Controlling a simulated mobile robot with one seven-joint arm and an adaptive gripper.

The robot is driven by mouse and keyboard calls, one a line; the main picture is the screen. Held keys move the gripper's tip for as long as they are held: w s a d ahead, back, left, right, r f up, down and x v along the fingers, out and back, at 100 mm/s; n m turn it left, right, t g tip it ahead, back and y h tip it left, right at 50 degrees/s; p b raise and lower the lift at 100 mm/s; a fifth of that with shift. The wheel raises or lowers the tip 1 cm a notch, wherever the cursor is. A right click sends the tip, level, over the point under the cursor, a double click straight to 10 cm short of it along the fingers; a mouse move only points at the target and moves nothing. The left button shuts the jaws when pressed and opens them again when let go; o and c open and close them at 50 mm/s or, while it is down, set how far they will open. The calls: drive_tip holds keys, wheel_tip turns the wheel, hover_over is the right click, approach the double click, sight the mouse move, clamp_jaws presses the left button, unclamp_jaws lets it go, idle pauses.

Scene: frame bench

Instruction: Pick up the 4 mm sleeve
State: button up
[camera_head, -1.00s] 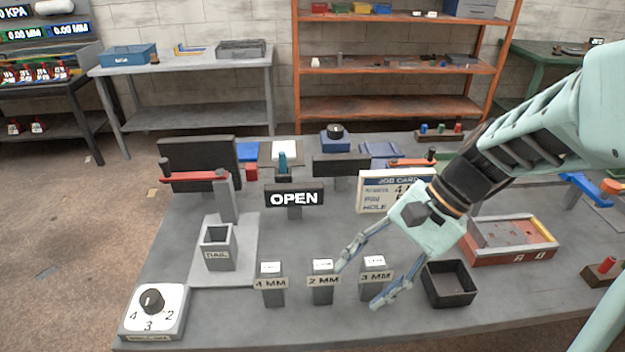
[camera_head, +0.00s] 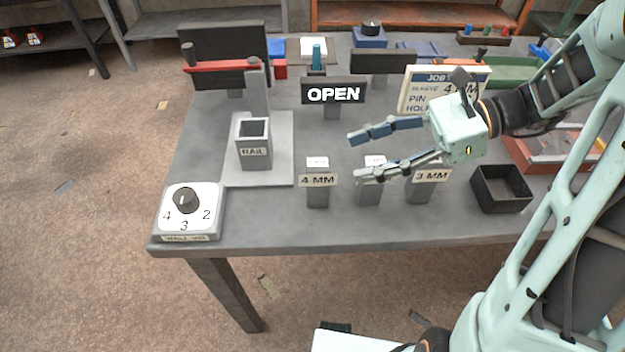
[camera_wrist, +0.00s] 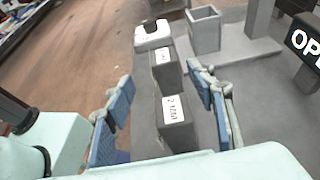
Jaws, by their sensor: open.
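The 4 mm sleeve stand (camera_head: 318,197) is a grey upright block with a "4 MM" plate and a white label on top. It is the leftmost of three in a row. In the wrist view a block with a white top label (camera_wrist: 167,70), its text unreadable, stands beyond the 2 mm block (camera_wrist: 173,125). My gripper (camera_head: 358,157) is open and empty, its blue-padded fingers pointing left. It is right of the 4 mm block, over or in front of the 2 mm one. In the wrist view my fingers (camera_wrist: 160,80) lie either side of the row.
The 3 mm block (camera_head: 424,190) and a black open bin (camera_head: 502,188) stand to the right. A dial box (camera_head: 188,211) is at the front left corner. The grey rail holder (camera_head: 254,152) and an OPEN sign (camera_head: 333,93) stand behind. Bench between dial and 4 mm block is clear.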

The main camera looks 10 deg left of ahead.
sight(317, 162)
drive_tip(key=shift+w+b+x, duration=0.15)
drive_tip(key=shift+b+x, duration=0.1)
drive_tip(key=shift+x, duration=2.05)
drive_tip(key=shift+w+b+x, duration=0.15)
drive_tip(key=shift+b+x, duration=0.05)
drive_tip(key=shift+x, duration=2.1)
drive_tip(key=shift+f, duration=0.15)
drive_tip(key=shift+c, duration=0.2)
drive_tip(key=c, duration=1.3)
clamp_jaws()
